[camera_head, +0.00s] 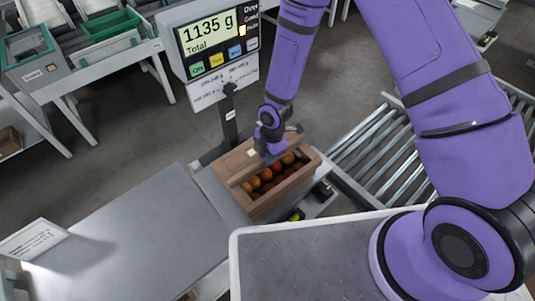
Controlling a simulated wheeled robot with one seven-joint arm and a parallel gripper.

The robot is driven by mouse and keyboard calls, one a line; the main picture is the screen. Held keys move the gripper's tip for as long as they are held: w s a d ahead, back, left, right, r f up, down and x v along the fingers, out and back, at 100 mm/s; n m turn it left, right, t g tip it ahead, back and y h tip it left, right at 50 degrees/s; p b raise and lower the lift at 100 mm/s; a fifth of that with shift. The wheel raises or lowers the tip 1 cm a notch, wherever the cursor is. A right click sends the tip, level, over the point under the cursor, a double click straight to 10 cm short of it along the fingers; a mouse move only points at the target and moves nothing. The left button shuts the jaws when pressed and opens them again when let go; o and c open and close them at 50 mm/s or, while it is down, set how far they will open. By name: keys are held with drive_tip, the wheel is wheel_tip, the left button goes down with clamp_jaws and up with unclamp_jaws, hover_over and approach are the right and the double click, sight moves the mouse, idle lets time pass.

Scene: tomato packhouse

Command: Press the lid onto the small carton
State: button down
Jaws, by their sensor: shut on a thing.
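The small carton (294,190) is an open brown cardboard box with several red and orange tomatoes inside. It sits on the scale at the middle of the view. A brown cardboard lid (233,163) with a small pale label lies over the carton's far left part, leaving the tomatoes uncovered on the near right side. My gripper (270,153) points down at the lid and is shut on it. The fingertips are small and partly hidden, so the exact grip is hard to see. I cannot tell whether the lid touches the carton's rim.
The scale display (213,40) reads 1135 g on a post behind the carton. A grey table (125,235) lies to the left, with a white sign (32,240). A roller conveyor (385,145) lies to the right. Green crates (108,24) stand at the back left.

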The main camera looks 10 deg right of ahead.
drive_tip(key=shift+f, duration=0.1)
drive_tip(key=c, duration=0.9)
unclamp_jaws()
drive_tip(key=shift+c, duration=0.2)
drive_tip(key=c, duration=0.3)
drive_tip(key=shift+r, duration=4.05)
